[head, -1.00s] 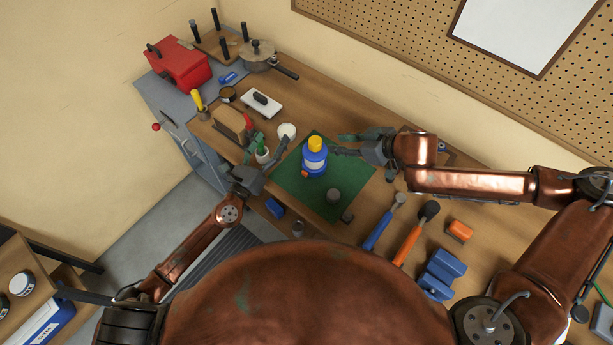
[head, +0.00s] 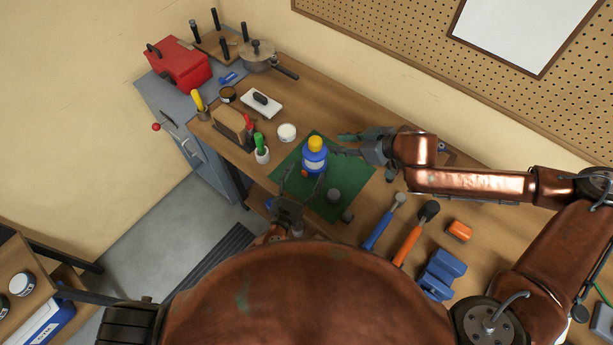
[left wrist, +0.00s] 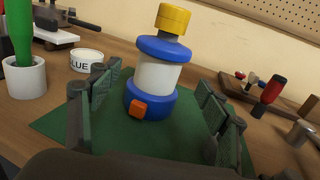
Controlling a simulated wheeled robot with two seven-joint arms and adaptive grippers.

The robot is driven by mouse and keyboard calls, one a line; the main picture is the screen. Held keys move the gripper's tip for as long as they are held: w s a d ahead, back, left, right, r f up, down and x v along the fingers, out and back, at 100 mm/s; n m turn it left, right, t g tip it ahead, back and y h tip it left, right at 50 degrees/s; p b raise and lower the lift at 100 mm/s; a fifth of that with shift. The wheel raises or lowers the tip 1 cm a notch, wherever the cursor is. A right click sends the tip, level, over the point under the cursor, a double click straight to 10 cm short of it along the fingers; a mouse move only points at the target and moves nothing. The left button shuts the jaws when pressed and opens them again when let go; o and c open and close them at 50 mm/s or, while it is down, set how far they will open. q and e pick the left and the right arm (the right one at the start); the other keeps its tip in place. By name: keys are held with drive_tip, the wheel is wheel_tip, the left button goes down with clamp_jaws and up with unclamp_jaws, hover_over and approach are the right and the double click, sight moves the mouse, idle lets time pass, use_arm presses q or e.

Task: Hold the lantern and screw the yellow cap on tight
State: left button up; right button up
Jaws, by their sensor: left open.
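The lantern (head: 314,161) stands upright on the green mat (head: 350,185), blue with a white middle and an orange button. It also shows in the left wrist view (left wrist: 155,75). The yellow cap (left wrist: 172,19) sits on its top; how tight it is cannot be seen. My left gripper (head: 302,181) is open at the near side of the lantern. In the left wrist view its fingers (left wrist: 157,100) are spread to either side of the lantern's lower part, with gaps. My right gripper (head: 343,144) is open and empty, just right of the lantern.
A white tub (head: 287,132) and a cup with a green-handled tool (head: 262,153) stand left of the mat. Blue (head: 377,232) and orange (head: 408,243) handled tools lie to the right.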

sight(311, 165)
use_arm(q)
drive_tip(key=shift+d+f+n+y, duration=0.35)
drive_tip(key=shift+f+y, duration=0.15)
drive_tip(key=shift+f, duration=0.25)
drive_tip(key=shift+w+f, duration=0.1)
drive_tip(key=shift+w, duration=0.1)
drive_tip(key=x, duration=0.7)
drive_tip(key=shift+w+d, duration=0.1)
drive_tip(key=shift+w, duration=0.1)
drive_tip(key=c, duration=1.8)
drive_tip(key=o, duration=1)
drive_tip(key=c, duration=1)
